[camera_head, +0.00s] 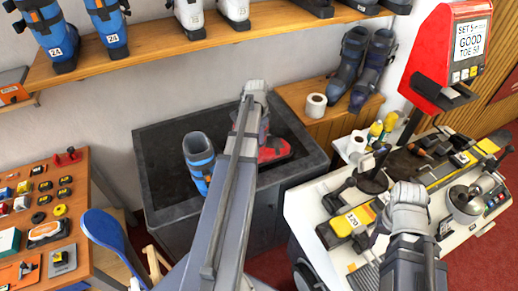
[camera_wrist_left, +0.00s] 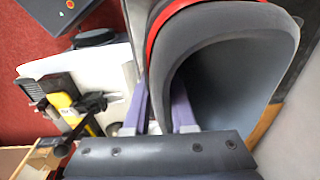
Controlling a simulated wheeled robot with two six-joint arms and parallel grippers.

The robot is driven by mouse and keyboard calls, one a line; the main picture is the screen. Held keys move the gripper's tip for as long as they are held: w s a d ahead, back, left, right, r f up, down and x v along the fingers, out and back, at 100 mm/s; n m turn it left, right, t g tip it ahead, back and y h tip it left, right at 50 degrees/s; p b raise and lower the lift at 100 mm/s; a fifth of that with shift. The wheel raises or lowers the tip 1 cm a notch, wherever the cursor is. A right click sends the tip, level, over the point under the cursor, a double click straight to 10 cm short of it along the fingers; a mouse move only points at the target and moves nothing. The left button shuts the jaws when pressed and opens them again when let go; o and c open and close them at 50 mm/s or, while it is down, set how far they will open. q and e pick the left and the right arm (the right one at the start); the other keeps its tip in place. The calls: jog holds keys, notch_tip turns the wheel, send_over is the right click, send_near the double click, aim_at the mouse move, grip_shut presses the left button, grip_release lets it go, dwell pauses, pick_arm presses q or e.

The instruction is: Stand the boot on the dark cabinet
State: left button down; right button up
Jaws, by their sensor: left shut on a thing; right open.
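The dark cabinet (camera_head: 170,203) stands in the middle of the head view, with a rimmed black top. A red and grey boot (camera_head: 275,150) is at the right part of that top, partly hidden behind my left arm. I cannot tell whether its sole touches the surface. In the left wrist view my left gripper (camera_wrist_left: 160,112) is shut on the wall of the boot's shaft (camera_wrist_left: 225,60), whose dark opening with red trim faces the camera. My right gripper (camera_head: 381,228) is open and empty above the white bench.
A blue boot (camera_head: 199,158) stands on the cabinet, left of my arm. A paper roll (camera_head: 316,106) and dark blue boots (camera_head: 362,65) are on the wooden bench behind. The white workbench (camera_head: 310,215) with tools is right, an orange-brown table (camera_head: 78,190) left.

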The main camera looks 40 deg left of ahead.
pick_arm(q)
jog(key=shift+f+b, duration=1.8)
jog(key=shift+f, duration=0.2)
jog(key=shift+f, duration=0.1)
jog(key=c, duration=0.7)
grip_release()
jog(key=shift+c, duration=0.2)
jog(key=r+p, duration=0.8)
jog(key=s+r+p, duration=0.1)
jog(key=r+p, duration=0.3)
jog(key=shift+d+r, duration=0.1)
jog(key=shift+r, duration=0.15)
jog(key=shift+f, duration=0.1)
